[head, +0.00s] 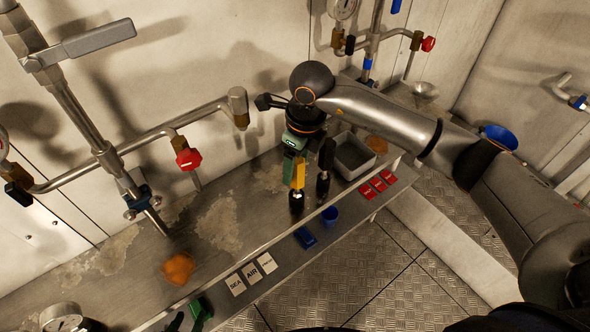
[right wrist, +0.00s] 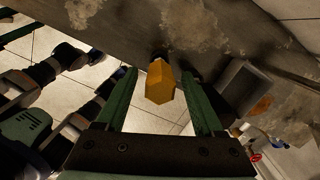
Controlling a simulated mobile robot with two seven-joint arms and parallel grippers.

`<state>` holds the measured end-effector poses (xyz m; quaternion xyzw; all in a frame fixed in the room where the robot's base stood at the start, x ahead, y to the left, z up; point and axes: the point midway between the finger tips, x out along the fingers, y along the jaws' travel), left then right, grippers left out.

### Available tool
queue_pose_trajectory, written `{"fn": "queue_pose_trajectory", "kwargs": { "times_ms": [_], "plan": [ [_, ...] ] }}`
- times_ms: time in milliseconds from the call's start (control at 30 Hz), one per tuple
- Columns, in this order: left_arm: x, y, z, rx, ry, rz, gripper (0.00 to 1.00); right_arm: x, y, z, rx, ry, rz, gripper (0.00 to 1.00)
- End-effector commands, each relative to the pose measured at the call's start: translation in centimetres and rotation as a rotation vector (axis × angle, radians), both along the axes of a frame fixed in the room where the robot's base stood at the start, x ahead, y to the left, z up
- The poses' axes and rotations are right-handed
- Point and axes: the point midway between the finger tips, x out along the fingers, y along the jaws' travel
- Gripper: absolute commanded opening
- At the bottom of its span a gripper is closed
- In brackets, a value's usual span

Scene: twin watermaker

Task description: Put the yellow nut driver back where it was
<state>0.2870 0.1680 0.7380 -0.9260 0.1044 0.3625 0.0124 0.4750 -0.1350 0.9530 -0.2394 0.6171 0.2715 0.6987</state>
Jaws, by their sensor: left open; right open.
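The yellow nut driver (head: 299,176) stands at the bench's front part, handle up, its dark lower end in or on a dark base. In the right wrist view its yellow handle (right wrist: 160,82) lies between the two green fingers. My right gripper (head: 293,168) is open around the handle, with a visible gap on each side in the right wrist view (right wrist: 158,76). My left gripper (head: 196,312) is at the bottom left of the head view, partly cut off, with green fingers apart and nothing seen between them.
A black-handled tool (head: 325,160) stands close right of the nut driver. Pipes with a red-handled valve (head: 188,159) overhang the bench.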

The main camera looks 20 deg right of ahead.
Motion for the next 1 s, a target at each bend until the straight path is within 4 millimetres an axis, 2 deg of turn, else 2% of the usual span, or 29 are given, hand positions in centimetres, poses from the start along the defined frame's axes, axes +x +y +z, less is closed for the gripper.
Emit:
{"fn": "queue_pose_trajectory", "kwargs": {
  "times_ms": [200, 400, 600, 1000],
  "plan": [
    [0.0, 0.0, -0.7, 0.0, 0.0, 0.0, 0.5, -0.3, -0.5, 4.8, -0.001, -0.006, -0.001, 0.7],
    [0.0, 0.0, -1.0, 0.0, -0.001, 0.0, 0.5, -0.7, -0.7, 7.9, -0.001, -0.002, -0.002, 0.7],
    [0.0, 0.0, -1.1, 0.0, -0.001, 0.0, 0.5, -0.8, -0.8, 9.1, -0.001, 0.001, -0.001, 0.7],
    [0.0, 0.0, -1.1, 0.0, -0.001, 0.0, 0.5, -0.8, -0.8, 9.1, 0.0, 0.001, -0.002, 0.7]
  ]
}}
